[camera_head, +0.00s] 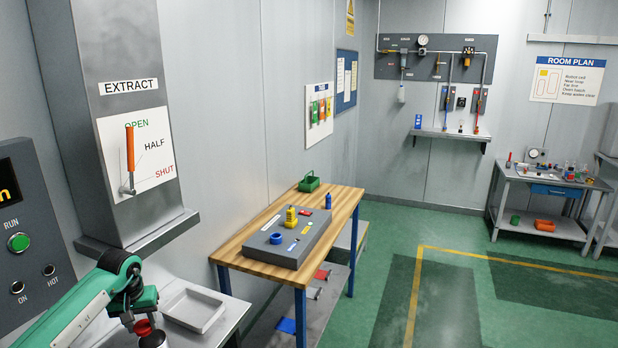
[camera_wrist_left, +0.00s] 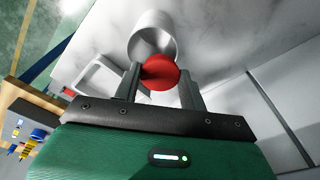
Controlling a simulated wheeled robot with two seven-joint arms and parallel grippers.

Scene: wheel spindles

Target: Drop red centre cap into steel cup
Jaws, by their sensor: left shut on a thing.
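My left gripper (camera_head: 141,318) is shut on the red centre cap (camera_head: 143,326), low at the left of the head view. In the left wrist view the round red cap (camera_wrist_left: 160,71) sits between the two dark fingers of the gripper (camera_wrist_left: 157,84). The steel cup (camera_wrist_left: 152,34) shows just beyond the cap in the left wrist view, partly covered by it. In the head view the cup (camera_head: 153,340) is at the bottom edge, mostly cut off. I cannot tell whether cap and cup touch. My right gripper is not in view.
A shallow grey tray (camera_head: 194,310) lies on the bench right beside the cup. A wooden-topped table (camera_head: 236,243) with a grey fixture block (camera_head: 297,248) stands farther right. A control panel (camera_head: 30,230) and an extract column (camera_head: 125,95) rise close on the left.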

